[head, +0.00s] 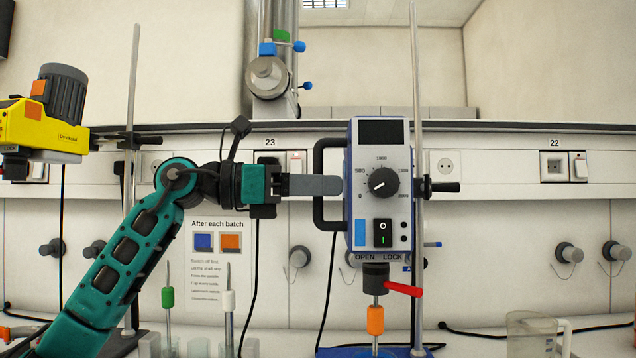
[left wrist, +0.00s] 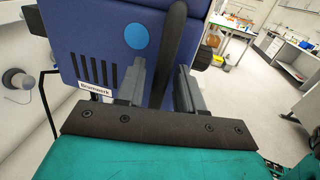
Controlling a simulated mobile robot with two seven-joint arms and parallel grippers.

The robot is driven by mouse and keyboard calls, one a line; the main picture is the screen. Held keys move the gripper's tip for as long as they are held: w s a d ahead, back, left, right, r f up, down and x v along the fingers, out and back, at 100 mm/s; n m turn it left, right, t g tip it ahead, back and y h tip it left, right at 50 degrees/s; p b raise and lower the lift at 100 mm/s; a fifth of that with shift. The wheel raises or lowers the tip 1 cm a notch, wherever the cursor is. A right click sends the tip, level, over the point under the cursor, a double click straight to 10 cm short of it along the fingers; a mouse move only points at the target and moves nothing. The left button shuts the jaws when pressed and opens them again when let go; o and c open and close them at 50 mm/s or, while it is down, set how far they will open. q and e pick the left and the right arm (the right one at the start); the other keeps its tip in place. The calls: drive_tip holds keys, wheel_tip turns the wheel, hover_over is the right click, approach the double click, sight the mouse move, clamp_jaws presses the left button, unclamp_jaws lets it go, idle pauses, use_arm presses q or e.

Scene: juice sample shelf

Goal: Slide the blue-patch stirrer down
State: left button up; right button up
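In the left wrist view the handle (left wrist: 178,45) runs between the two fingers (left wrist: 160,80), which stand apart with a gap visible. The blue housing (left wrist: 95,35) with a round blue spot is just beyond the fingertips. My right gripper is not in view.
A black clamp knob (head: 440,187) is right of the rod. Below the motor, a red lever (head: 402,289) points right above an orange-collared shaft (head: 375,320). A yellow stirrer (head: 45,128) with an orange patch hangs at left. A glass jug (head: 532,335) stands lower right.

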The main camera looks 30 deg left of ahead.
use_arm(q)
drive_tip(key=shift+r, duration=0.15)
drive_tip(key=b+v, duration=0.2)
drive_tip(key=v, duration=1.1)
drive_tip(key=shift+b, duration=0.35)
